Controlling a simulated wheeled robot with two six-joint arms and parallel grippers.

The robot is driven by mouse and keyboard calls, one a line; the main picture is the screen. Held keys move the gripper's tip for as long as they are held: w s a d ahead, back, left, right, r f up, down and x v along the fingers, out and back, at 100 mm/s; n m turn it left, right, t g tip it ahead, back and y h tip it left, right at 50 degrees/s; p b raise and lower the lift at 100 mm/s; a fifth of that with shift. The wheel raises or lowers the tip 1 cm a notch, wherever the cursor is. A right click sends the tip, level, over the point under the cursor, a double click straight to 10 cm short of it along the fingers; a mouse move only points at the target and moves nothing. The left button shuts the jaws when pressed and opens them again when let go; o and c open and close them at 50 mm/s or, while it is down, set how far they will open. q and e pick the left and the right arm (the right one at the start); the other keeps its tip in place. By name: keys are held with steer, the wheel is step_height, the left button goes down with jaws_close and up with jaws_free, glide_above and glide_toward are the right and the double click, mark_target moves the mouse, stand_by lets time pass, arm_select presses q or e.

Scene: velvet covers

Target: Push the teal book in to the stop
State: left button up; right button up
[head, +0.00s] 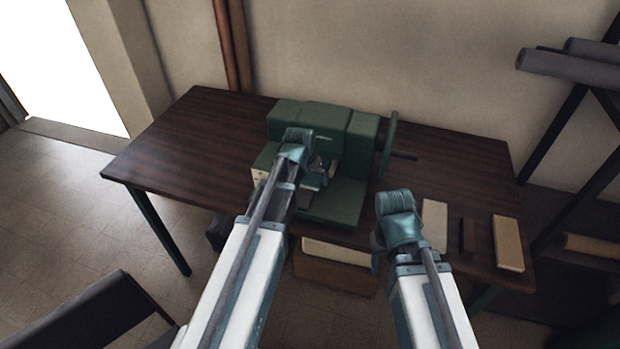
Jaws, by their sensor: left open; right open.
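A green machine (348,172) with a raised back block and a flat front bed stands on the dark wooden table. My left gripper (321,166) is at the front opening of this machine, above its bed, and is open. A small grey-teal patch (312,181) shows just below it; I cannot tell whether this is the teal book or part of the gripper. My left wrist and forearm hide much of the machine's left front. My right gripper (378,261) is open, low at the table's front edge, to the right of the machine and mostly hidden behind its own wrist.
A cream block (434,226), a dark brown block (466,240) and a tan block (508,243) lie at the table's right. The table (185,140) is clear at the left.

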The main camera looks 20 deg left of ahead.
arm_select(q)
steer(key=c, duration=1.2)
steer(key=shift+w, duration=1.25)
steer(key=shift+c, duration=0.2)
steer(key=shift+w+r, duration=0.15)
steer(key=shift+w, duration=0.2)
steer(key=o, duration=1.2)
steer(key=shift+w, duration=0.15)
steer(key=shift+o, duration=0.2)
